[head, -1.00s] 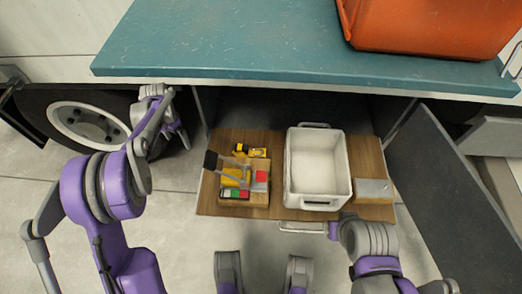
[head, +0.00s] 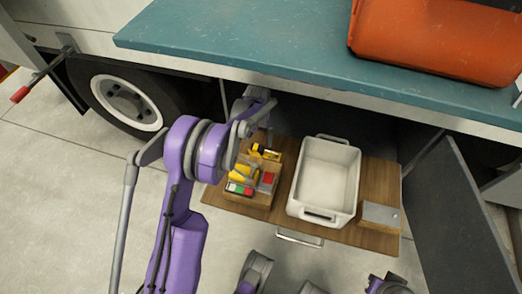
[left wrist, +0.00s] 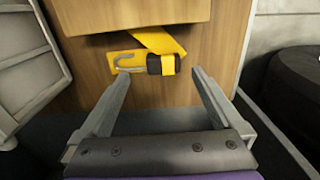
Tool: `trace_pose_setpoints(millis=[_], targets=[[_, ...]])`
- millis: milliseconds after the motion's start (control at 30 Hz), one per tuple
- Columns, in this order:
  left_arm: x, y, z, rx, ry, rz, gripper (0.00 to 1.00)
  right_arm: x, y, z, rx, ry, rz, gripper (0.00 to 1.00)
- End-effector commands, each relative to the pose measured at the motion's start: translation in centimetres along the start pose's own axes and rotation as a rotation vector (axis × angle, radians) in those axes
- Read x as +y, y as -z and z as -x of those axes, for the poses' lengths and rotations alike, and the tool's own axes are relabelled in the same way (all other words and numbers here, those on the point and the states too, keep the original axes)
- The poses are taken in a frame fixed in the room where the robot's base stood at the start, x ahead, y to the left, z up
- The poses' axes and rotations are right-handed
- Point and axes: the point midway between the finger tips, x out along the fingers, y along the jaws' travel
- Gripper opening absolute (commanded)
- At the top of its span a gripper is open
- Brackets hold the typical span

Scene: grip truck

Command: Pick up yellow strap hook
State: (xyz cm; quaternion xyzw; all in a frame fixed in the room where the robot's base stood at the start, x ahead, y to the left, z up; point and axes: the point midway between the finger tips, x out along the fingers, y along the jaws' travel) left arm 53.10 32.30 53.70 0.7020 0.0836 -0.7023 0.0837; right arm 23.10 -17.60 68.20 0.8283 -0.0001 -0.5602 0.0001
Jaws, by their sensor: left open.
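The yellow strap hook (head: 264,152) lies on the wooden drawer board behind the small wooden organizer in the head view. In the left wrist view the yellow strap with a black buckle and a grey metal hook (left wrist: 130,62) lies flat on the wood, partly under the organizer's edge. My left gripper (left wrist: 161,73) is open and empty. Its fingertips sit either side of the strap hook, just short of it in the picture. In the head view my left forearm reaches to the drawer's back left, and the fingertips are hard to make out.
The wooden organizer (head: 258,199) holds yellow, red and green items. A white bin (head: 297,200) stands beside it, and a grey box (head: 381,214) is at right. The teal counter (head: 270,58) overhangs the drawer. A truck wheel (head: 125,103) is at left.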

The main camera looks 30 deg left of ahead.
Motion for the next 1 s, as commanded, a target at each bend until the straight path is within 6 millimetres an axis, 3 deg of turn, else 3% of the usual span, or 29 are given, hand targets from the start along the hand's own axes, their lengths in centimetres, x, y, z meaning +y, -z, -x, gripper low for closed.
trace_pose_setpoints(millis=[300, 567, 1000], targets=[[-0.6, 0.4, -4.4, 0.000, 0.000, -0.001, 1.00, 0.0, -0.4, -1.6, -0.004, 0.000, 0.000, 0.00], [-0.6, 0.4, -4.7, 0.000, 0.000, -0.001, 0.98, 0.0, -0.4, -1.6, -0.004, 0.000, 0.000, 0.00], [-0.6, 0.4, -4.6, 0.000, 0.000, -0.002, 0.19, 0.0, -0.4, -1.6, -0.004, 0.000, 0.000, 0.00]])
